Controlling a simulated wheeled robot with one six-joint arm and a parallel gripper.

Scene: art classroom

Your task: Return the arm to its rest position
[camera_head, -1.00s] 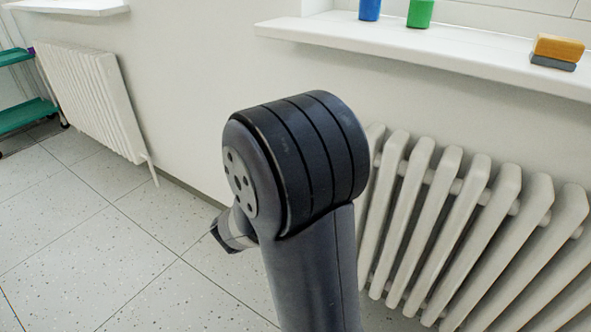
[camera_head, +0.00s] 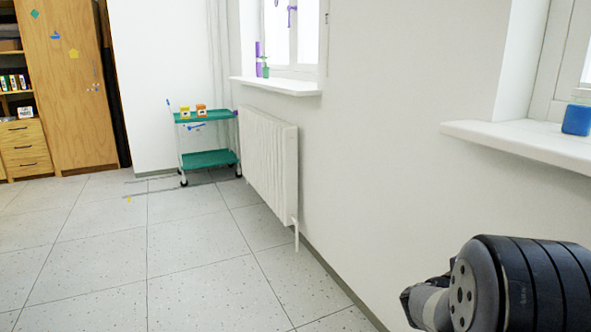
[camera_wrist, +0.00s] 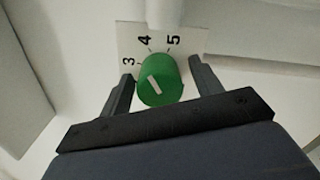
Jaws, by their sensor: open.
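My gripper (camera_wrist: 160,72) is open in the wrist view, with one dark finger on each side of a green round knob (camera_wrist: 172,78). The knob has a white pointer line and sits in front of a white plate (camera_wrist: 190,38) marked 3, 4 and 5. I cannot tell whether either finger touches the knob. In the head view, only my arm's dark elbow joint shows at the lower right; the gripper and knob are out of that view.
A white radiator (camera_head: 268,165) is on the wall. A green trolley (camera_head: 208,158) and a wooden cabinet (camera_head: 72,100) stand at the back.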

